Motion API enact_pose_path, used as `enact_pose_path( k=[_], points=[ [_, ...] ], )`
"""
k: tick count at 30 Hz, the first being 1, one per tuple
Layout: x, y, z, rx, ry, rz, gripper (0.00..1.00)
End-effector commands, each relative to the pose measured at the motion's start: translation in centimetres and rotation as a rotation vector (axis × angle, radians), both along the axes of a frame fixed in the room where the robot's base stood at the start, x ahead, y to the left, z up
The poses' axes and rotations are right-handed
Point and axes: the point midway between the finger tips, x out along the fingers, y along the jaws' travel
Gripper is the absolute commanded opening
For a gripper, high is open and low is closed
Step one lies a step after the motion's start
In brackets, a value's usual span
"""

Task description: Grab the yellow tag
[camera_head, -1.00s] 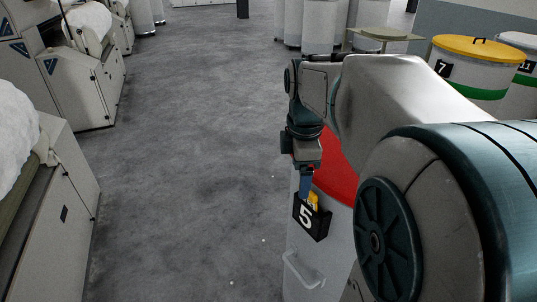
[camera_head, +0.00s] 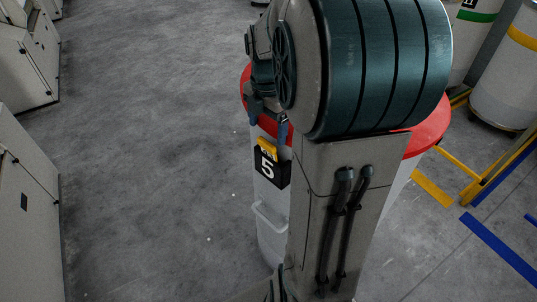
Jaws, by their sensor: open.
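The yellow tag (camera_head: 268,149) sticks up out of a black holder marked 5 (camera_head: 270,169). The holder is on the side of a white can (camera_head: 270,228) with a red lid (camera_head: 428,136). Only the tag's upper part shows; its lower part is inside the holder. My gripper (camera_head: 266,132) is open above the tag, its blue fingers pointing down, one on each side of the tag's top as seen here. I cannot tell whether they touch it. My arm hides much of the can and lid.
A pale handle (camera_head: 268,219) juts from the can below the holder. White machines (camera_head: 25,65) line the left. More cans (camera_head: 505,85) and yellow floor rails (camera_head: 490,178) stand at the right. The grey floor between is clear.

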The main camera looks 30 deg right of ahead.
Motion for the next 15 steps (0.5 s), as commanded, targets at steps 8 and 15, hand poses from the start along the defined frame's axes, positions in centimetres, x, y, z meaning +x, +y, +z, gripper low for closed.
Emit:
enact_pose_path(
  k=[8, 15],
  points=[
    [-0.4, 0.0, -2.8, 0.002, 0.005, -0.002, 0.8],
    [-0.4, -0.1, -5.4, 0.0, 0.001, 0.0, 0.8]
  ],
)
